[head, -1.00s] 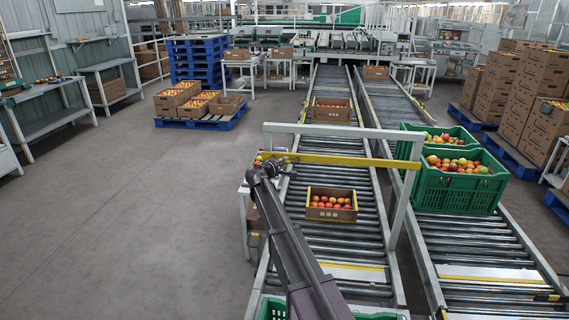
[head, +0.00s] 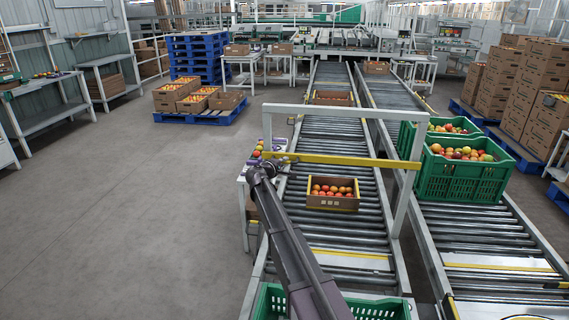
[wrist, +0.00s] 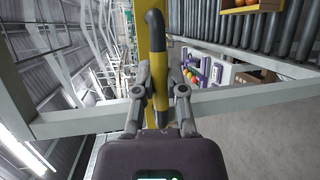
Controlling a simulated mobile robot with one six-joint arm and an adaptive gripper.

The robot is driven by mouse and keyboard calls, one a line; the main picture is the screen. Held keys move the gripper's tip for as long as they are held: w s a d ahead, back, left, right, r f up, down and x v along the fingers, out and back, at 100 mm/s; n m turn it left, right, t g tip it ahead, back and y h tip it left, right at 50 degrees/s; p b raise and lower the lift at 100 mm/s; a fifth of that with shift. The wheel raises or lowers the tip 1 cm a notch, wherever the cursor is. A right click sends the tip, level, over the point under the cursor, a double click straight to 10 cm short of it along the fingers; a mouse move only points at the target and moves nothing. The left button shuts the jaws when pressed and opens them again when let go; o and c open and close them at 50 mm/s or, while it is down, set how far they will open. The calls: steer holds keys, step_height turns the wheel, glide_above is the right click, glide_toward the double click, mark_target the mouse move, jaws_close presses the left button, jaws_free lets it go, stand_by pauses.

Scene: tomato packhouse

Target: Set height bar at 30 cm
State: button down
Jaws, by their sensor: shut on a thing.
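The height bar (head: 345,160) is a yellow bar across a light grey gate frame (head: 340,111) over the left roller conveyor. It hangs clearly below the frame's top beam and looks about level. My gripper (head: 268,165) is at the bar's left end. A cardboard box of tomatoes (head: 332,194) sits on the rollers, lower in the picture than the bar. No height scale is readable.
Green crates of tomatoes (head: 462,181) stand right of the gate. A small side table (head: 246,200) with tomatoes is near my gripper. An empty-looking green crate (head: 385,306) is at the front.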

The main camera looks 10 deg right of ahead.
step_height(320, 180, down, 11)
steer(key=b, duration=0.9)
steer(key=shift+r+b, duration=0.15)
steer(key=shift+b, duration=0.15)
steer(key=c, duration=0.7)
jaws_free()
steer(key=shift+r, duration=0.15)
